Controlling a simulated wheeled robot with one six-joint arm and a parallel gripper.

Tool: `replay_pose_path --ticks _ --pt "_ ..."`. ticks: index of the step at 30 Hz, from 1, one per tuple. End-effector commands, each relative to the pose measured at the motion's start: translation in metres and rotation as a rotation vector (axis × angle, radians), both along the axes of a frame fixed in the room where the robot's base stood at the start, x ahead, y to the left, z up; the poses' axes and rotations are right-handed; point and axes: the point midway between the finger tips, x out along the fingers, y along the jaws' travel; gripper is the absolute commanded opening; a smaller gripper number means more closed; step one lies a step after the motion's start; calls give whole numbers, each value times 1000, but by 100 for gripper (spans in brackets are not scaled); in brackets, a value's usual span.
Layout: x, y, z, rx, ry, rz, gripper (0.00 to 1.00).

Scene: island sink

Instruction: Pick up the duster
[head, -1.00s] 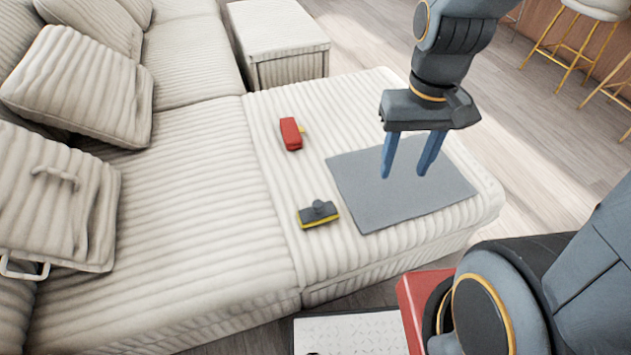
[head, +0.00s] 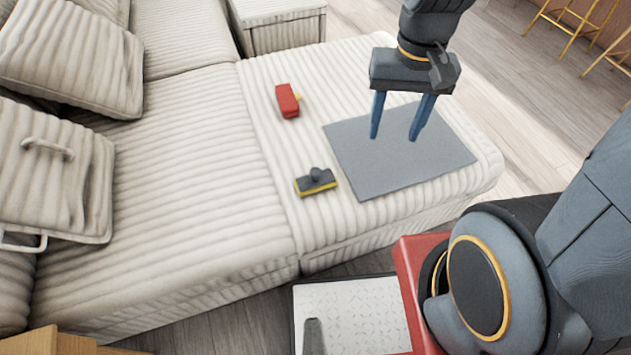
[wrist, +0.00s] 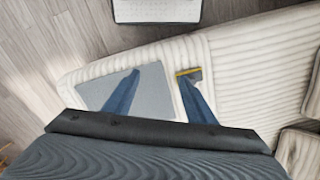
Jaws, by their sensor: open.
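A small dark grey block with a knob on top and a yellow edge, which looks like the duster (head: 316,181), lies on the striped sofa seat left of a grey mat. In the wrist view the duster (wrist: 190,73) shows by the tip of the right finger, which partly covers it. My gripper (head: 394,138) is open and empty, above the grey mat and to the right of the duster. Its two blue fingers (wrist: 162,76) point down and are apart.
The flat grey mat (head: 375,180) is bare. Cushions (head: 75,55) lie at the left.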

Motion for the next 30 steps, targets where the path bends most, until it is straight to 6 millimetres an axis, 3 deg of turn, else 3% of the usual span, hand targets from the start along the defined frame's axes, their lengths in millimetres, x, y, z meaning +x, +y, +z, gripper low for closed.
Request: replay_pose_path --ticks 1,9,18,24,30 --pt "12 7 -19 0 3 -66 51" --pt "73 52 -105 -4 7 -583 51" --pt "123 109 -203 -4 6 -1140 51" --pt "137 132 -238 -3 4 -1357 51" --pt "139 137 -253 -3 5 -1410 51"
